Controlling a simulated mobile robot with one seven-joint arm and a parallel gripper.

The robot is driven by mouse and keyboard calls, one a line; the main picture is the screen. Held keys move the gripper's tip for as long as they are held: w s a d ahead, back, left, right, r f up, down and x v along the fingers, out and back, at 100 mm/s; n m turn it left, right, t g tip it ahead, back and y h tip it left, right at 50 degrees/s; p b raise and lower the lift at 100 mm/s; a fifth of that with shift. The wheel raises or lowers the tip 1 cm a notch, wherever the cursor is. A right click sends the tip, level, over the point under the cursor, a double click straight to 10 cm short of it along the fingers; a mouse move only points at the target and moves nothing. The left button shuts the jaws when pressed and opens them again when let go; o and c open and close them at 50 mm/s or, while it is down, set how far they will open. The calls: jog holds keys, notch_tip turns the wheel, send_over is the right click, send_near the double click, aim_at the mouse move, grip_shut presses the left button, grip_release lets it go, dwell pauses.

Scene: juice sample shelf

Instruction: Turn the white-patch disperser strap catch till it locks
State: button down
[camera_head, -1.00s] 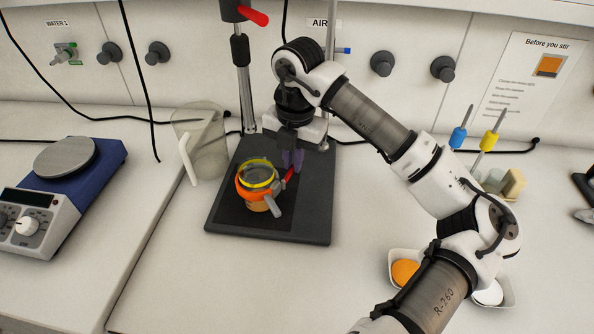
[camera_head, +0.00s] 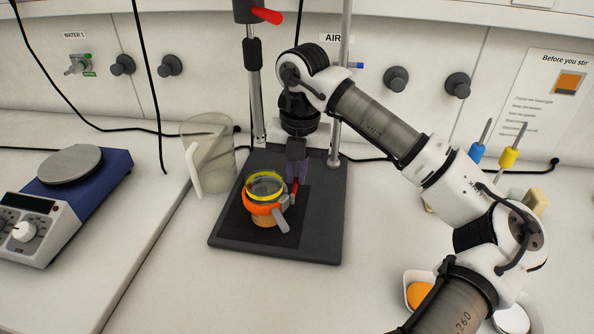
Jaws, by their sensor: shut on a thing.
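A vessel with an orange strap (camera_head: 262,208) around it and a yellow ring (camera_head: 266,181) at its top stands on the dark base plate (camera_head: 228,243) of the disperser stand. A small red strap catch (camera_head: 294,187) is at the strap's right rear side. My gripper (camera_head: 296,174), with purple fingers, points down and is shut on the red catch, whose upper part the fingers hide. A grey handle (camera_head: 281,221) sticks out from the vessel's front right. I cannot make out a white patch.
A clear jug (camera_head: 212,150) with a white handle stands left of the base plate. The stand's upright rod (camera_head: 257,100) and a red lever (camera_head: 267,15) are behind. A hotplate (camera_head: 70,180) is at left. Bowls (camera_head: 416,292) and blue and yellow tools are at right.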

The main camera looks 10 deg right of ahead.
jog(key=c, duration=1.5)
grip_release()
notch_tip(320, 180, up, 8)
jog(key=shift+d+f+b, duration=0.15)
jog(key=shift+f+b, duration=0.1)
jog(key=shift+b, duration=0.4)
jog(key=shift+s, duration=0.1)
